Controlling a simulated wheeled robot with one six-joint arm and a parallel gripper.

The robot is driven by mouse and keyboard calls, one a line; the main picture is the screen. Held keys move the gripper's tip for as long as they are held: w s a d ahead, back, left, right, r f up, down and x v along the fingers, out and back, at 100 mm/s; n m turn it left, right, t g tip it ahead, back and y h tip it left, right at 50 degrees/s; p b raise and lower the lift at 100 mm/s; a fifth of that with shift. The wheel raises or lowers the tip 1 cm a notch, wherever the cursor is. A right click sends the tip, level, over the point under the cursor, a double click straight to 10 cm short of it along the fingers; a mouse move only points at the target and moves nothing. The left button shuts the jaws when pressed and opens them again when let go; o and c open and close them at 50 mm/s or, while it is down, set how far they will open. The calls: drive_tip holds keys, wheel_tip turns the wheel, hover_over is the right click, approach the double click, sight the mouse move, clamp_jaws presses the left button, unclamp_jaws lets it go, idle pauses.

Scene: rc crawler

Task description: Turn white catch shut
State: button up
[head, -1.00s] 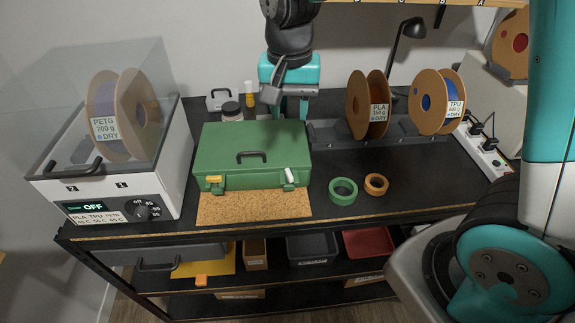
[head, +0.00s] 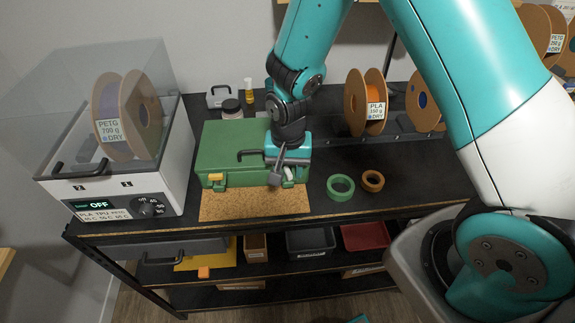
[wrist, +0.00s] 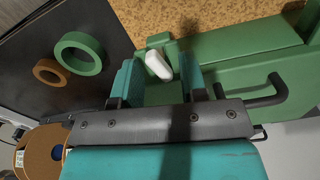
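The closed green case (head: 228,145) stands on the black bench, with a yellow catch (head: 215,177) at its front left. The white catch (head: 288,173) is at its front right, partly hidden by my gripper (head: 282,172). In the wrist view, my gripper (wrist: 158,76) is open, with one teal finger on each side of the white catch (wrist: 158,64). Gaps show between the catch and both fingers. The catch sits tilted at the case's front edge; whether its tip lies level with the fingertips is hard to tell.
A cork mat (head: 252,205) lies before the case. A green tape roll (head: 341,187) and an orange one (head: 372,181) lie to its right. The filament dryer (head: 120,195) stands left. Spools (head: 366,103) stand on a rack behind right.

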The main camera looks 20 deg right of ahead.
sight(288, 170)
clamp_jaws()
idle(1.3)
unclamp_jaws()
wheel_tip(288, 170, up, 18)
drive_tip(key=b, duration=0.3)
drive_tip(key=shift+f, duration=0.25)
